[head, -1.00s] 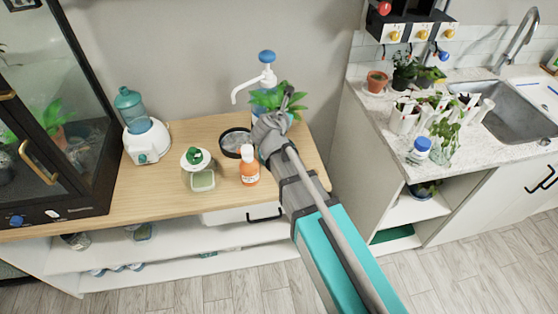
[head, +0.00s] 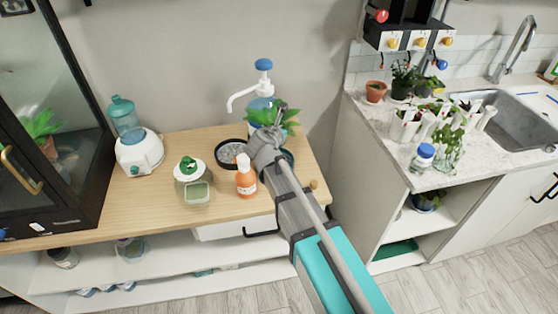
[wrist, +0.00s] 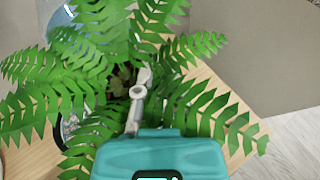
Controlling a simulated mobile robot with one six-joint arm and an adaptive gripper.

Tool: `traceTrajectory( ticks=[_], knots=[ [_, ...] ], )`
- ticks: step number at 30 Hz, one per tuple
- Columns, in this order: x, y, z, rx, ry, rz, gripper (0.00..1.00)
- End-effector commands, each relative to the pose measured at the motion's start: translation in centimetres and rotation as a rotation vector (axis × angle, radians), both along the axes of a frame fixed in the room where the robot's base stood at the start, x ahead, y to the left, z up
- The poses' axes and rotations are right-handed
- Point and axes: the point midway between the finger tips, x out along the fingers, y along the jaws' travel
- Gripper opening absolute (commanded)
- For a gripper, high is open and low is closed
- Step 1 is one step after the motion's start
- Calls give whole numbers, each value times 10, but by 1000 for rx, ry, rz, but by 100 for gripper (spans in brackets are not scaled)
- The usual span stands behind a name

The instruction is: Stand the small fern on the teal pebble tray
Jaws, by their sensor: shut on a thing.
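The small fern (head: 288,116) shows its green fronds just behind my gripper (head: 266,143) in the head view. In the wrist view the fern (wrist: 95,75) spreads around and below my gripper (wrist: 138,92). My gripper is shut on the fern, but its pot and the exact grip are mostly hidden. A teal-dark rim (head: 289,157) shows right of my gripper on the wooden counter; it appears to be the teal pebble tray, mostly hidden by the arm. I cannot tell whether the fern is clear of the surface.
A dark round tray with grey pebbles (head: 230,153) lies left of my gripper. A pump bottle (head: 262,88) stands behind the fern. The wooden counter's (head: 110,207) front left is clear.

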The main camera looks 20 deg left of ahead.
Motion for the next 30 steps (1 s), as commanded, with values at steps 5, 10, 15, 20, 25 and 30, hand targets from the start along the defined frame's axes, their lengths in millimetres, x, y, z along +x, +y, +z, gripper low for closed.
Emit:
traceTrajectory(
  ticks=[5,10,15,20,25,30],
  knots=[
    [0,0,-11,0,-1,0,0],
    [0,0,-28,0,-1,0,0],
    [0,-1,-44,0,-1,0,0],
    [0,-1,-57,0,-1,-1,0],
    [0,-1,-62,0,-1,-1,0],
    [0,-1,-62,0,-1,-1,0]
  ],
)
